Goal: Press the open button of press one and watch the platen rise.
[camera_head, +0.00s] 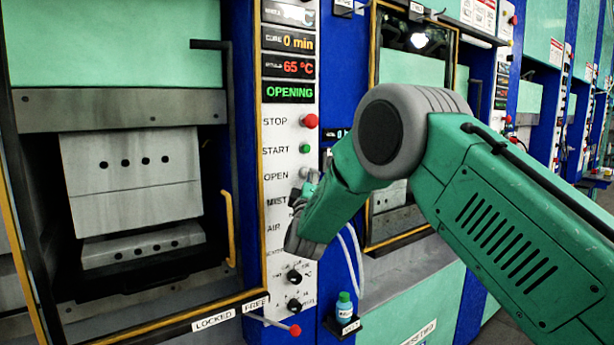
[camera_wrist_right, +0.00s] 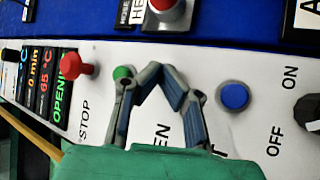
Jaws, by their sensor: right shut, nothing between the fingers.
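Press one's control panel (camera_head: 275,215) has the rows STOP, START, OPEN and MIST. Its display (camera_head: 287,92) reads OPENING in green. My right gripper (camera_head: 308,184) is at the OPEN row, its fingers shut and empty. In the right wrist view the fingertips (camera_wrist_right: 160,72) meet between the green start button (camera_wrist_right: 122,73) and a blue button (camera_wrist_right: 232,96). The open button is hidden behind the fingers; I cannot tell whether they touch it. In press one, a grey upper block (camera_head: 130,195) sits above a lower block (camera_head: 140,254), with a narrow dark gap between them. My left gripper is not in view.
The red stop button (camera_head: 310,121) is above the green one. A red-tipped lever (camera_head: 294,330) sticks out below the panel. A small bottle (camera_head: 344,303) stands on a bracket to the right. More presses line the right side. Press one's front is open, with a yellow handle (camera_head: 229,228).

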